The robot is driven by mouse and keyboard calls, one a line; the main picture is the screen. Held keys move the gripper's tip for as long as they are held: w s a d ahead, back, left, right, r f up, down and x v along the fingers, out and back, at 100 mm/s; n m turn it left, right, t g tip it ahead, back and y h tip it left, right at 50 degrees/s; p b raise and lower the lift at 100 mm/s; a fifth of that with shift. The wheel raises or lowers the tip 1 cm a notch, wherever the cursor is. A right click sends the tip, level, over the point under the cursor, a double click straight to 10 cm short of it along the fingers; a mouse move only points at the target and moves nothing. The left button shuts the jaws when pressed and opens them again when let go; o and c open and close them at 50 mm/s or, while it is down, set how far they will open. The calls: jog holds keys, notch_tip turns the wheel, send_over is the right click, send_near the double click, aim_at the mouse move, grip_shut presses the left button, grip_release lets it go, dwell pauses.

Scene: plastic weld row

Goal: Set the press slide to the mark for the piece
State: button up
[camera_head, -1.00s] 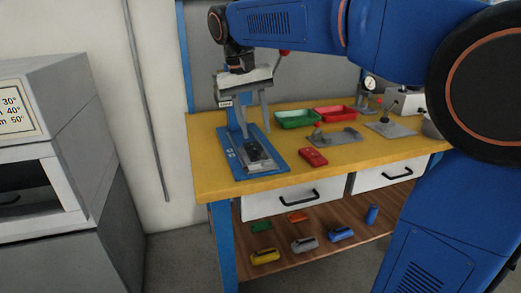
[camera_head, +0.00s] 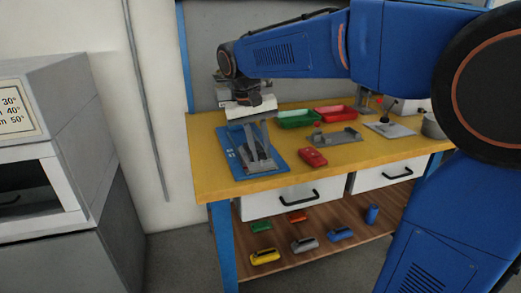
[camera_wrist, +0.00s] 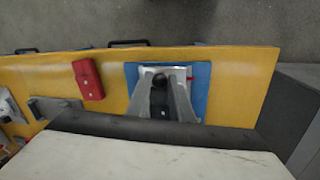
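The press stands on a blue base plate (camera_head: 229,150) at the left end of the yellow bench; the plate also shows in the wrist view (camera_wrist: 201,80). Small pale markings lie along its left side, too small to read. A grey metal bed with a dark slide part (camera_wrist: 159,98) sits on the plate. My gripper (camera_head: 262,163) points down over this bed. Its two grey fingers are apart, on either side of the dark part; whether they touch it I cannot tell. My gripper and arm hide much of the press. A red block (camera_head: 313,157) lies on the bench to the right.
Green (camera_head: 298,118) and red (camera_head: 335,115) trays stand at the back of the bench. A grey fixture (camera_head: 337,137) lies before them. Several coloured pieces lie on the lower shelf (camera_head: 320,243). A grey cabinet with a degree sign (camera_head: 15,112) stands at left.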

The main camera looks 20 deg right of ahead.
grip_shut()
jog(key=w, duration=1)
jog(key=shift+w, duration=0.15)
jog(key=o, duration=0.6)
grip_release()
jog(key=shift+r, duration=0.15)
jog(key=a+r, duration=0.1)
jog(key=r, duration=0.4)
jog(key=a+r, duration=0.1)
jog(key=r, duration=0.5)
jog(key=a+r, duration=0.1)
jog(key=r, duration=0.5)
jog(key=shift+w+a, duration=0.15)
jog(key=shift+w, duration=0.15)
